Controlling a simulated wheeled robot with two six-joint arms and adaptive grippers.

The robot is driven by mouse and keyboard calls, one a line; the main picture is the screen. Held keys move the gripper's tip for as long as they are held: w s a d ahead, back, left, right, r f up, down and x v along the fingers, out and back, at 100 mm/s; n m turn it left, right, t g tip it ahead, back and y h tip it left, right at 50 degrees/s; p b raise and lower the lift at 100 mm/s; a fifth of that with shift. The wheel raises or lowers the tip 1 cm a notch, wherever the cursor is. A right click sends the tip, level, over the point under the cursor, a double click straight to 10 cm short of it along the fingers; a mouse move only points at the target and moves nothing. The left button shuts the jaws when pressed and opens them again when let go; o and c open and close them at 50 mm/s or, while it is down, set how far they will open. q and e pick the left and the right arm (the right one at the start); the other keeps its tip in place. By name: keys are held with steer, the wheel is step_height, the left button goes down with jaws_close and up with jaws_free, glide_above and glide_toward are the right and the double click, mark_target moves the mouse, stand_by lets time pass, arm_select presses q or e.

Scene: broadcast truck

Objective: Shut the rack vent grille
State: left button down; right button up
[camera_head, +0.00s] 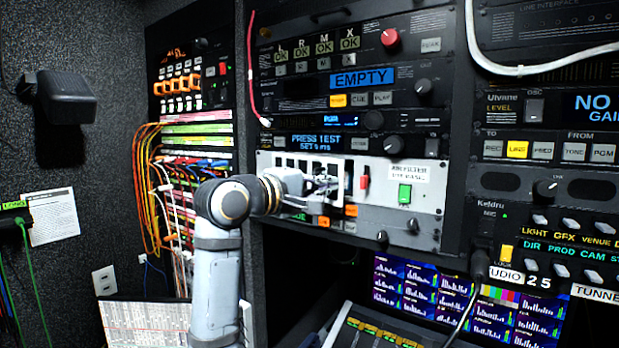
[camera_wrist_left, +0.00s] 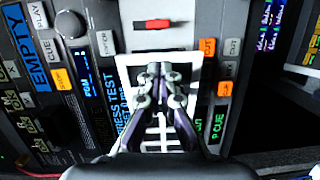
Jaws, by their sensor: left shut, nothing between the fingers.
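The rack vent grille is a pale slotted plate (camera_head: 348,176) on the light panel in the middle of the rack. Dark gaps show between its bars, so its slots look open. It also shows in the left wrist view (camera_wrist_left: 190,72), partly hidden behind the fingers. A small red tab (camera_head: 364,182) sits in a slot just right of the grille; it is above the fingers in the wrist view (camera_wrist_left: 153,24). My left gripper (camera_head: 322,186) is shut and empty in front of the grille, its fingertips (camera_wrist_left: 162,72) together. I cannot tell whether they touch it. My right gripper is not in view.
A green rocker switch (camera_head: 404,194) and an air filter label (camera_head: 409,173) are right of the tab. Knobs (camera_head: 394,145) and lit buttons crowd the units above. A red cable (camera_head: 250,70) hangs left of them. Monitors (camera_head: 420,288) are below.

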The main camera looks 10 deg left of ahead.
arm_select(q)
steer(key=shift+p+x, duration=0.3)
steer(key=shift+x, duration=1)
steer(key=shift+d, duration=0.15)
